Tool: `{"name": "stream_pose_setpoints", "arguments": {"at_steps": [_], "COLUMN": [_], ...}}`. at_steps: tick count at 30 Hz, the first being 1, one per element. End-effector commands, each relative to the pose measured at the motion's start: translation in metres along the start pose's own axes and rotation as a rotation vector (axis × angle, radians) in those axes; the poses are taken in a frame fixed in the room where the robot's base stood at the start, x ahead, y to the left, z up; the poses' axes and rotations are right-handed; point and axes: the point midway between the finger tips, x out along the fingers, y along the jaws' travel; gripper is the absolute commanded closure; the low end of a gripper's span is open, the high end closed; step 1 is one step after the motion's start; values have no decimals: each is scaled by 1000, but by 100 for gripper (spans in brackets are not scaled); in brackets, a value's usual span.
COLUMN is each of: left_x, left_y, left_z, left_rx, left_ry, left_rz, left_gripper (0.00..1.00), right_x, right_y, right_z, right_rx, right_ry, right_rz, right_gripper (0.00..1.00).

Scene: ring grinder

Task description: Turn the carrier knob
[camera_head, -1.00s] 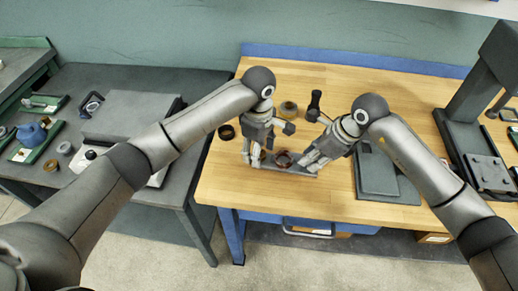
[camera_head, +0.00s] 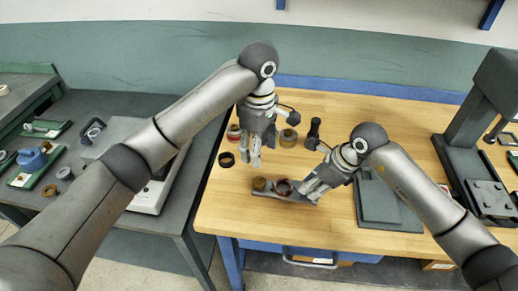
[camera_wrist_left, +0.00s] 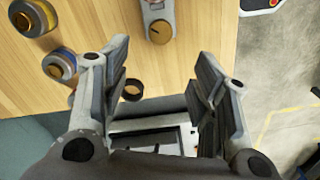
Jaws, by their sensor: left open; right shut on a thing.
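The grey carrier (camera_head: 270,194) is a flat bar near the table's front edge. A brass-coloured knob (camera_head: 259,184) sits on its left end, and a dark reddish ring (camera_head: 283,187) sits further right on it. In the left wrist view the knob (camera_wrist_left: 160,32) shows on the carrier's end, beyond the open fingers. My left gripper (camera_head: 249,163) is open and empty, behind and a little left of the knob, apart from it. My right gripper (camera_head: 308,191) is shut on the carrier's right end; its exact contact is partly hidden.
A dark ring (camera_head: 226,160) lies left on the wooden table (camera_head: 330,228). A dark grey plate (camera_head: 378,202) and a press (camera_head: 480,130) are at right.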

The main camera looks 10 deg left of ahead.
Motion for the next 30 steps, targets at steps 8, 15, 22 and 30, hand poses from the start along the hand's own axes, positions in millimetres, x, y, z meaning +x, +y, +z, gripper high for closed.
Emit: {"name": "stream_pose_setpoints", "arguments": {"at_steps": [8,15,22,30], "left_x": [0,1,22,76], "left_y": [0,0,-1,-1], "left_z": [0,1,1,0], "left_rx": [-106,-303,-340,-339], "left_ry": [0,0,1,2], "left_rz": [1,2,-2,-2], "left_gripper": [45,45,45,45], "right_x": [0,0,0,0], "right_y": [0,0,0,0], "right_z": [0,0,0,0], "right_rx": [0,0,0,0], "right_ry": [-1,-1,-1,-1], "right_rz": [0,0,0,0], "right_gripper": [100,100,100,100]}}
